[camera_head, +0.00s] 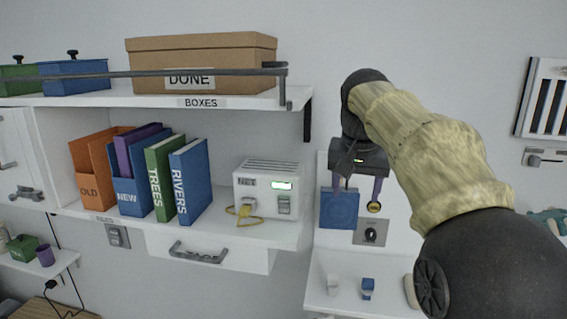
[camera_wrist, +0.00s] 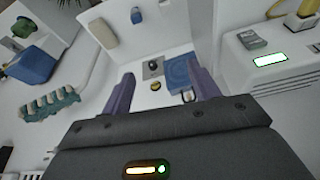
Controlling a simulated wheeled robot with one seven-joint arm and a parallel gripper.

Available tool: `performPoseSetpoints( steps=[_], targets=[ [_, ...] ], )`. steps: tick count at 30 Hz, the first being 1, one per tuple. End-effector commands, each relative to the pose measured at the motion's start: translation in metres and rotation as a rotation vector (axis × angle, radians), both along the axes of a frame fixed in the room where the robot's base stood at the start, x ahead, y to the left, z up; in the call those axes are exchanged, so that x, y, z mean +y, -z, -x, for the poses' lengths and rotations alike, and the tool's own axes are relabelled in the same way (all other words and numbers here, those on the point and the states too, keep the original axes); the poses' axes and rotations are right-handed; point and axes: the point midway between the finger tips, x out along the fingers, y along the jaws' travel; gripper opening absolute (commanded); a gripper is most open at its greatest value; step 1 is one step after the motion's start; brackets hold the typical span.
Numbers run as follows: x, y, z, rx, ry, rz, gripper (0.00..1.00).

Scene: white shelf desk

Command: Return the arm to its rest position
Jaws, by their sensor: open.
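My gripper (camera_head: 358,192) hangs from my raised, bent arm to the right of the white shelf desk, in front of a white wall panel. Its two purple fingers are spread apart. In the wrist view my gripper (camera_wrist: 160,92) shows nothing held between the fingers. Behind it are a blue square pad (camera_head: 339,208) and a panel with a black knob (camera_head: 371,234). A small yellow-and-black round thing (camera_head: 374,207) shows by the right fingertip; I cannot tell what it is.
A white device with a green display (camera_head: 265,177) stands on the shelf left of my gripper, beside upright books (camera_head: 188,180). A brown DONE box (camera_head: 203,62) sits above, behind a dark rail (camera_head: 150,74). A lower ledge (camera_head: 340,301) holds small items.

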Motion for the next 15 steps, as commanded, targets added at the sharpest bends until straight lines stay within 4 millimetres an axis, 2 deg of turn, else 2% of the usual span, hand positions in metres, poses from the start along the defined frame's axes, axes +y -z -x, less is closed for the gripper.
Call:
performPoseSetpoints(
  steps=[1,8,15],
  targets=[
    [0.000,0.022,0.001,0.013,-0.016,0.001,0.61],
    [-0.001,0.114,0.013,0.039,-0.098,0.001,0.61],
    [-0.003,0.210,0.046,0.066,-0.172,-0.003,0.61]
  ],
)
